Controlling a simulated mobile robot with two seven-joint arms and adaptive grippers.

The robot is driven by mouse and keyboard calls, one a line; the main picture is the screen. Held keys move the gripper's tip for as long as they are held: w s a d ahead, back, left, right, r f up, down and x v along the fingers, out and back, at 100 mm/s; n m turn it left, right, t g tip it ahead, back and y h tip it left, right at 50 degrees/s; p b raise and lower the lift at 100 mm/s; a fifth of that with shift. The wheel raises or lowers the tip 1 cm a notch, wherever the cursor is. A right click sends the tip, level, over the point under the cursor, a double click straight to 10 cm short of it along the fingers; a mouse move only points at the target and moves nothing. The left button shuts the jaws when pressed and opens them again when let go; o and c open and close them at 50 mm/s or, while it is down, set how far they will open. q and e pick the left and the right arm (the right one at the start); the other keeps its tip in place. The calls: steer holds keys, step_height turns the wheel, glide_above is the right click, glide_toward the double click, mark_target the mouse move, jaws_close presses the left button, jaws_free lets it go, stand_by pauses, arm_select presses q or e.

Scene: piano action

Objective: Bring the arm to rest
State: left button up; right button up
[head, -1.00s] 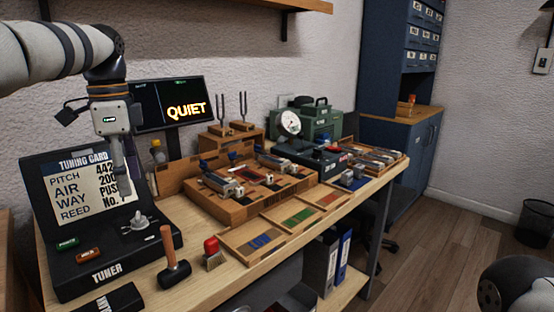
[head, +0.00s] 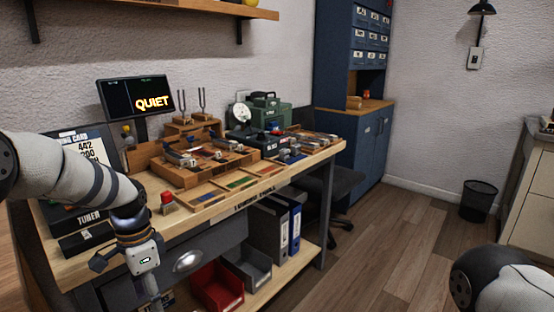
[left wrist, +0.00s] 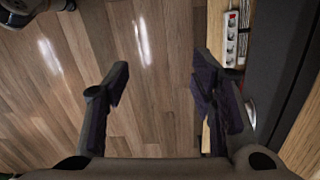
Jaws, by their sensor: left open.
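My left arm comes in from the left in the head view, bent down in front of the workbench (head: 318,158). My left gripper (head: 152,290) hangs low near the bench's front edge, partly cut off by the bottom of the picture. In the left wrist view the left gripper (left wrist: 158,82) is open, its two dark fingers apart, with only wooden floor between them. It holds nothing. Part of my right arm shows at the bottom right of the head view. Its gripper is out of the picture.
A red bin (head: 217,288) and binders (head: 288,222) are below. A power strip (left wrist: 231,40) lies at the right in the wrist view. Floor (head: 390,235) is clear at right.

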arm_select(q)
steer(key=s+d+f+n+g, duration=0.1)
steer(key=s+d+f+n, duration=0.1)
steer(key=s+f, duration=0.75)
steer(key=s+d+f+n, duration=0.2)
steer(key=s+d+f, duration=0.1)
steer(key=s+f, duration=0.6)
steer(key=s+r+n, duration=0.2)
steer(key=s+n, duration=0.3)
steer(key=s, duration=2.1)
steer(key=shift+a+n+g, duration=0.3)
steer(key=shift+a+n, duration=0.1)
steer(key=shift+a, duration=0.05)
